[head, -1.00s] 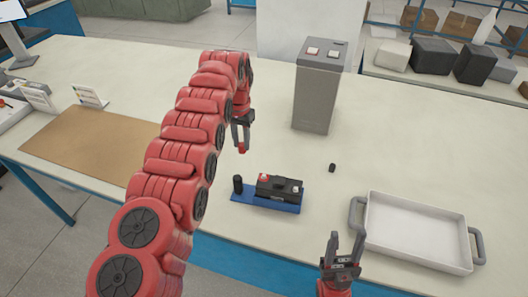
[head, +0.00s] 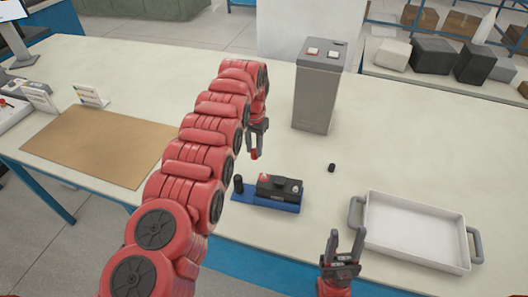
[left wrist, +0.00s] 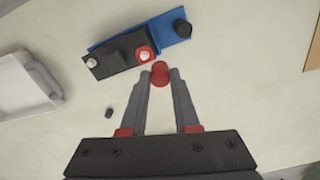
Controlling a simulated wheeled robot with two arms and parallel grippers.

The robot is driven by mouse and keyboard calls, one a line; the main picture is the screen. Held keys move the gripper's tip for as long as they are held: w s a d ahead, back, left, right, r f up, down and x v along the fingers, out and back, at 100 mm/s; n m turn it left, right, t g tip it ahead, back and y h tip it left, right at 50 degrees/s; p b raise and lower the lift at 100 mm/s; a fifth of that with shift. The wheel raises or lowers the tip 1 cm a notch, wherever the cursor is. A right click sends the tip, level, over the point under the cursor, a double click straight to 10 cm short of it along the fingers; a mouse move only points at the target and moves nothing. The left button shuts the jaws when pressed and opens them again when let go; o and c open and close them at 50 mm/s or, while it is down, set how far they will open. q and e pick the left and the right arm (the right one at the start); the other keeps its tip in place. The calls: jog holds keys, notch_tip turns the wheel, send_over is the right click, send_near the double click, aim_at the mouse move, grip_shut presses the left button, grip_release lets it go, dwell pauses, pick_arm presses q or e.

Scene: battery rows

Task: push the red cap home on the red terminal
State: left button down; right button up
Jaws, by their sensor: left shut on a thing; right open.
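My left gripper (head: 256,146) is shut on the red cap (head: 254,155) and holds it in the air behind and a little left of the battery. In the left wrist view the red cap (left wrist: 159,76) sits between the fingertips. The black battery (head: 282,189) lies on a blue base (head: 262,204). Its red terminal (head: 265,177), a red ring with a pale post, is at its left end; in the left wrist view the terminal (left wrist: 145,54) appears just beside the cap, apart from it. My right gripper (head: 346,246) is open and empty at the front.
A black upright cylinder (head: 238,184) stands on the blue base's left end. A small black cap (head: 332,167) lies on the table. A white tray (head: 415,263) is at right, a grey box (head: 315,95) with buttons behind, a brown mat (head: 98,145) at left.

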aim_at(264, 175)
pick_arm(q)
jog(key=shift+d+f, duration=0.25)
jog(key=shift+d, duration=0.25)
jog(key=shift+m, duration=0.6)
jog(key=shift+s+d+f, duration=0.2)
jog(key=shift+d+f, duration=0.15)
jog(key=shift+f, duration=0.25)
jog(key=shift+s+d+f, duration=0.2)
jog(key=shift+d+f, duration=0.1)
jog(key=shift+f, duration=0.3)
jog(key=shift+s+d+f, duration=0.2)
jog(key=shift+d+f, duration=0.15)
jog(key=shift+f, duration=0.25)
jog(key=shift+w+f+b, duration=0.1)
jog(key=shift+f+b, duration=0.5)
jog(key=shift+f, duration=0.3)
jog(key=shift+f+b, duration=0.35)
